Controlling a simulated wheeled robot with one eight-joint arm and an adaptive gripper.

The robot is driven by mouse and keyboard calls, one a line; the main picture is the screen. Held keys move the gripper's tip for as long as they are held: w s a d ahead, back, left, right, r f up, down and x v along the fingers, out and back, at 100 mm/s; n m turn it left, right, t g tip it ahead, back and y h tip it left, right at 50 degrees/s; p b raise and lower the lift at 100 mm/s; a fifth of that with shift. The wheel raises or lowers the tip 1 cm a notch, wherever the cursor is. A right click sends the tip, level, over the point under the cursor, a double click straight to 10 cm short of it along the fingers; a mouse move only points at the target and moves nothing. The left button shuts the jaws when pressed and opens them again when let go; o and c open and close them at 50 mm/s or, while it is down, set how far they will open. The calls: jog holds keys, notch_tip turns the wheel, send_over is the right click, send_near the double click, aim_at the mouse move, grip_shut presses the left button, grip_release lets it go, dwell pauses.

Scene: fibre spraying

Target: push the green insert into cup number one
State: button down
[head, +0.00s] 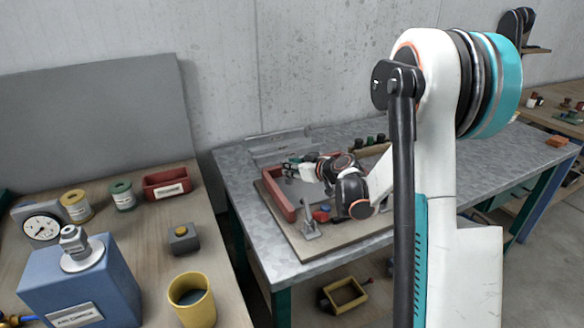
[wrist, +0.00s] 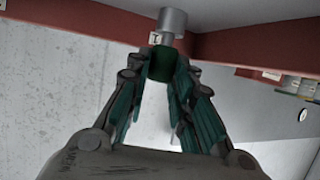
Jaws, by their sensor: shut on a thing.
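My gripper (wrist: 164,68) is shut on the dark green insert (wrist: 160,64), which sits between the two fingertips in the wrist view. A grey metal cylinder (wrist: 173,22), which looks like a cup, stands at the red rail (wrist: 225,42) just beyond the insert. A small white tag (wrist: 155,38) is beside it; its mark is too small to read surely. The insert's far end is close to the cylinder; I cannot tell whether they touch. In the head view my gripper (head: 291,168) is at the red rail (head: 277,193); the insert is too small to make out there.
A wooden block with several dark pegs (head: 370,142) stands behind my arm. A metal clamp (head: 310,222) and a red round piece (head: 321,216) are on the board (head: 330,245) near my arm. A wooden bench (head: 150,235) with a yellow cup (head: 192,300) is at the left.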

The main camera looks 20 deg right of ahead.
jog(key=shift+f+b, duration=0.45)
jog(key=shift+f, duration=0.2)
jog(key=c, duration=1.3)
grip_release()
jog(key=v, duration=1.2)
